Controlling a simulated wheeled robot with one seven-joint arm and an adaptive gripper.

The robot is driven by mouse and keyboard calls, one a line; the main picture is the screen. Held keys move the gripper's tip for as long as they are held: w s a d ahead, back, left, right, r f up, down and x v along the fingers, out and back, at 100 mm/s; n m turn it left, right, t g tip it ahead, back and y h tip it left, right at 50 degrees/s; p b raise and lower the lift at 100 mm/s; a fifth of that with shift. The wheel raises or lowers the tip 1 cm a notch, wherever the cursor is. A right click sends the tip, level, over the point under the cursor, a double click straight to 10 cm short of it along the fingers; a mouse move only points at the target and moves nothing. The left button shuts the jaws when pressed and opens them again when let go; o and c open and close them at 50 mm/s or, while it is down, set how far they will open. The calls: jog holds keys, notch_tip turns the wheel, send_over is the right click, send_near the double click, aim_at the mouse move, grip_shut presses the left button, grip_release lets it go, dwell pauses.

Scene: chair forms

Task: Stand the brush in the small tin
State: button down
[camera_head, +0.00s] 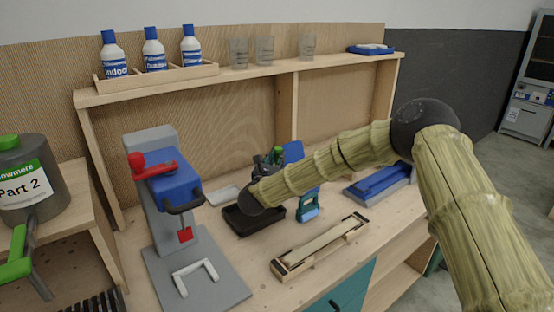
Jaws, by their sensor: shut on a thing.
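My arm reaches in from the right, and its dark wrist end (262,196) is above a shallow black tray (243,221) on the workbench. My gripper's fingers cannot be made out; the wrist and forearm cover that area. A small dark and green item (272,157) shows just behind the forearm, too small to identify. I cannot pick out the brush or the small tin; they may be hidden behind my arm.
A grey press with blue head (172,187) stands left of the tray. A long wooden holder (320,246) lies in front, a teal tool (308,206) beside the tray. Bottles (153,50) and clear cups (264,52) line the shelf. Bare benchtop lies around the wooden holder.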

jog(key=c, duration=1.3)
grip_release()
jog(key=shift+o, duration=0.2)
jog(key=v, duration=1.2)
